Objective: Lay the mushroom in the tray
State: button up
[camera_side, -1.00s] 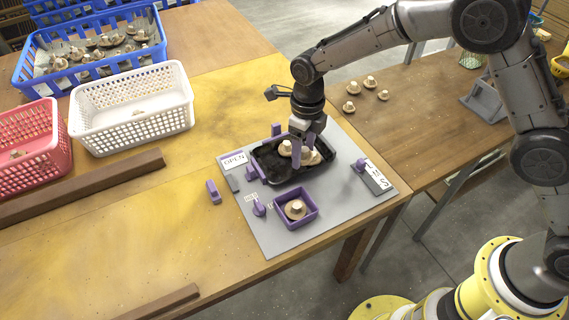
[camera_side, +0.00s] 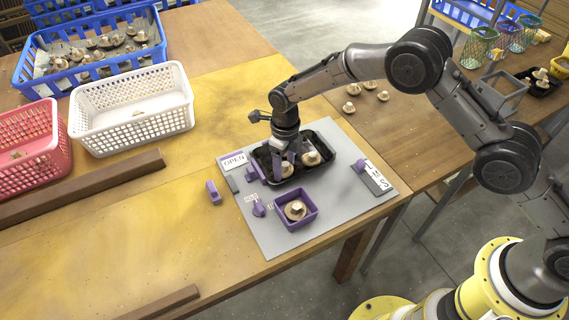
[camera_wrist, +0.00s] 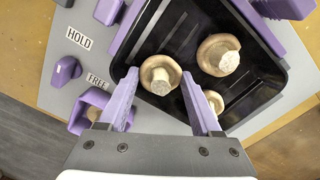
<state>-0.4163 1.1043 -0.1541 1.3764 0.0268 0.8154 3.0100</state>
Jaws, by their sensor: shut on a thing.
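My gripper (camera_side: 281,158) is down inside the black tray (camera_side: 262,176), toward its left part. In the wrist view my purple fingers (camera_wrist: 160,74) are shut on a pale mushroom (camera_wrist: 160,82), stem toward the camera. I cannot tell whether it touches the tray floor. Another mushroom (camera_wrist: 222,58) lies in the tray (camera_wrist: 283,78) to its right. A further one (camera_wrist: 216,101) is partly hidden by my right finger. The tray's mushrooms (camera_side: 311,158) show right of my gripper in the side view.
A purple box (camera_side: 283,222) in front of the tray holds a mushroom (camera_side: 295,210). Purple clamps and labels stand on the grey board (camera_side: 345,208). Several loose mushrooms (camera_side: 368,86) lie behind it. White (camera_side: 130,112), red and blue baskets stand at left.

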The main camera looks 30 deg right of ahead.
aim_at(284, 164)
jog(key=shift+f, duration=0.1)
jog(key=o, duration=0.6)
notch_tip(284, 164, up, 7)
jog(key=shift+r, duration=0.1)
jog(key=shift+d+r, duration=0.1)
jog(key=shift+r, duration=0.2)
